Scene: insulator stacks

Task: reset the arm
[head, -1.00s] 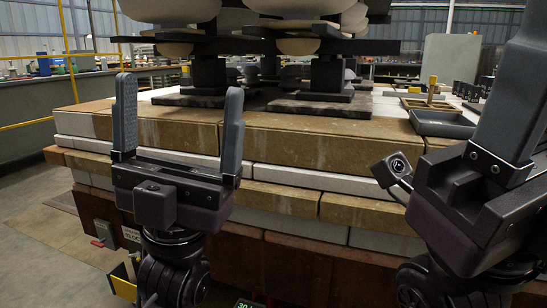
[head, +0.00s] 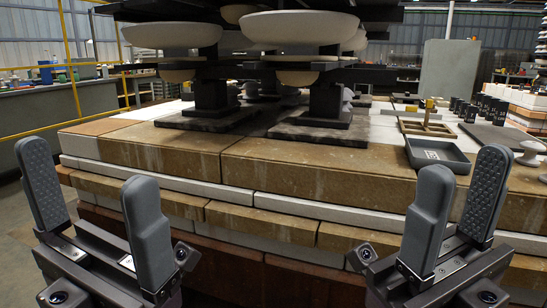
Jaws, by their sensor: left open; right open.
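My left gripper (head: 95,213) is at the lower left of the head view, fingers pointing up and spread apart, with nothing between them. My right gripper (head: 456,208) is at the lower right, also open and empty with its fingers up. Both grippers are in front of the near edge of the layered brick-and-slab platform (head: 300,170), apart from each other and holding nothing.
Insulator stacks with pale discs (head: 299,27) stand on dark base plates (head: 322,129) on the platform. A dark tray (head: 437,154) and a wooden divided box (head: 427,128) lie at the right. Several dark cylinders (head: 486,105) stand behind. A yellow railing (head: 68,57) is at the left.

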